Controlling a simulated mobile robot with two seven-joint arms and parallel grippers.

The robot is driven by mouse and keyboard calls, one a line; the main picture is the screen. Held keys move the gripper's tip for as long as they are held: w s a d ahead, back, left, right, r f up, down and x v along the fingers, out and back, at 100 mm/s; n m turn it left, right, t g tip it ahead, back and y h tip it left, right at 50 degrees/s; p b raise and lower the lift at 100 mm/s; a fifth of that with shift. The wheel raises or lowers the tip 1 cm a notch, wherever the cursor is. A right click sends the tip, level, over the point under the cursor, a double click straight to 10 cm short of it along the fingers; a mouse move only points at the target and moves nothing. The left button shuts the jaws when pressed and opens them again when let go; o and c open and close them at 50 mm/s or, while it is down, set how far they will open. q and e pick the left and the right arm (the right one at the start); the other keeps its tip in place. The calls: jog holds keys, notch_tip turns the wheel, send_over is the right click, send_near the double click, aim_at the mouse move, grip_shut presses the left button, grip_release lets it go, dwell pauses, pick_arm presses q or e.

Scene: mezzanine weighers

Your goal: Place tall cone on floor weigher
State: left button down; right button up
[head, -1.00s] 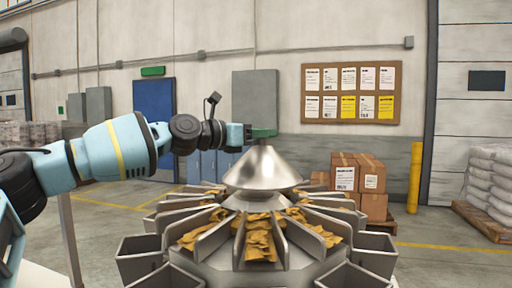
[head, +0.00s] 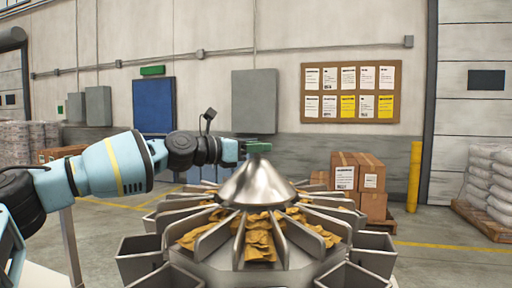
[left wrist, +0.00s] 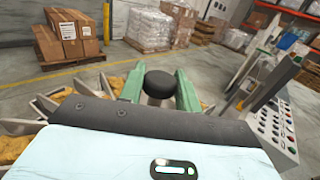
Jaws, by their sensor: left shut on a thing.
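The tall cone (head: 258,185) is shiny steel and stands upright at the centre of the weigher (head: 335,230), a ring of steel chutes and buckets. Its lower edge meets the inner ends of the chutes; whether it fully rests there I cannot tell. My left gripper (head: 258,147) is at the cone's tip, its green fingers shut on the cone's black top knob. In the left wrist view the knob (left wrist: 159,84) sits between the two green fingers (left wrist: 160,92); the cone's body is hidden below. My right gripper is not in view.
Brown chips (head: 260,242) lie in the chutes. Cardboard boxes (head: 358,178) stand on a pallet behind, near a yellow post (head: 414,178). White sacks (head: 492,180) are stacked at right. A control panel (left wrist: 280,130) is close at right in the left wrist view. Open floor lies around.

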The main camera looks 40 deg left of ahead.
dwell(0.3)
pick_arm(q)
jog(key=c, duration=1)
grip_release()
jog(key=shift+f, duration=0.1)
